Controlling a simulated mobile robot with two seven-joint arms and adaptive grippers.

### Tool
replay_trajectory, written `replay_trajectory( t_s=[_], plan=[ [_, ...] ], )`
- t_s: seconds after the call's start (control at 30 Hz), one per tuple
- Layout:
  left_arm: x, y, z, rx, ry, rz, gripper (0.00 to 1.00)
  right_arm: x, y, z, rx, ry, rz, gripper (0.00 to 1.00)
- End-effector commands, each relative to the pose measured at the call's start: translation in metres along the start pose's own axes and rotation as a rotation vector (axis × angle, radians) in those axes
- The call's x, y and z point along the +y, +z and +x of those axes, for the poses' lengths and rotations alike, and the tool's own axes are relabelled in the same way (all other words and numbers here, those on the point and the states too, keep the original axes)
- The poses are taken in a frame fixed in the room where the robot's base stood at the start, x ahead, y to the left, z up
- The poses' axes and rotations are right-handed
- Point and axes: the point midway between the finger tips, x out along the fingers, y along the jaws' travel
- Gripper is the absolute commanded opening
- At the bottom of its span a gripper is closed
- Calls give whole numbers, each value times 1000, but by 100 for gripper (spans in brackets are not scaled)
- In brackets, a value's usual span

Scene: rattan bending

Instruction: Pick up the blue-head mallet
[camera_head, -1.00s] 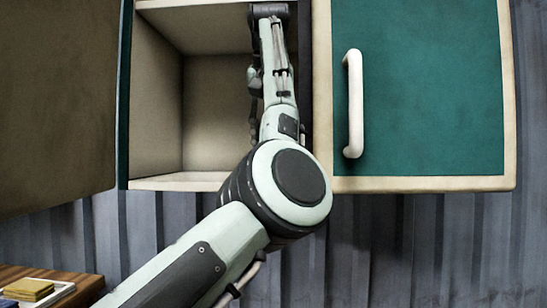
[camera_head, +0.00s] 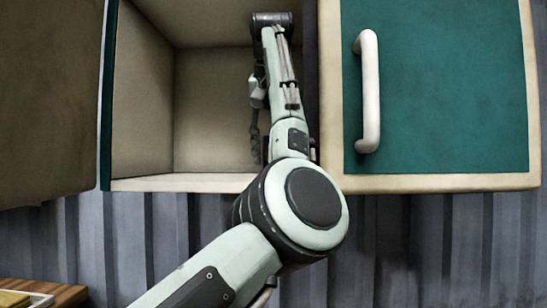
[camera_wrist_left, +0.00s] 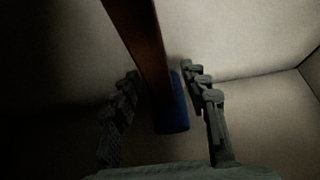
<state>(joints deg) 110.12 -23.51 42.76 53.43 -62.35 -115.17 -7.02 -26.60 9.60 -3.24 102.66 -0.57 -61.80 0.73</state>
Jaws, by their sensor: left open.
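The mallet shows in the left wrist view, with a brown handle (camera_wrist_left: 143,40) running down from the top edge and a blue head (camera_wrist_left: 172,112) at its lower end. My left gripper (camera_wrist_left: 160,72) is open, with one dark finger on each side of the mallet. The blue head lies between the fingers, closer to the right one; I cannot tell whether they touch. In the head view my left arm reaches into the open cabinet (camera_head: 140,105), and its gripper is largely hidden beside the forearm. The mallet cannot be made out there. My right gripper is not in view.
A closed green door (camera_head: 440,90) with a white handle (camera_head: 371,95) is right of the open compartment. An open door panel (camera_head: 45,100) stands at the left. A wooden surface with a tray (camera_head: 38,298) shows at lower left. Corrugated wall (camera_head: 150,235) lies below the cabinet.

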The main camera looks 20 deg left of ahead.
Motion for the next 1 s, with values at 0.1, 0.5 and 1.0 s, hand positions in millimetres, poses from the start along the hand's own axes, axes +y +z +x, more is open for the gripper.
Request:
replay_trajectory(
  t_s=[0.1, 0.5, 1.0],
  plan=[
    [0, 0, 0, 0, 0, 0, 45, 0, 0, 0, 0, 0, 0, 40],
    [0, 2, 4, 0, 0, 0, 45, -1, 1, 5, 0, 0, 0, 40],
    [0, 2, 4, 0, 0, 0, 21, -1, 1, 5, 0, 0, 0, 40]
  ],
)
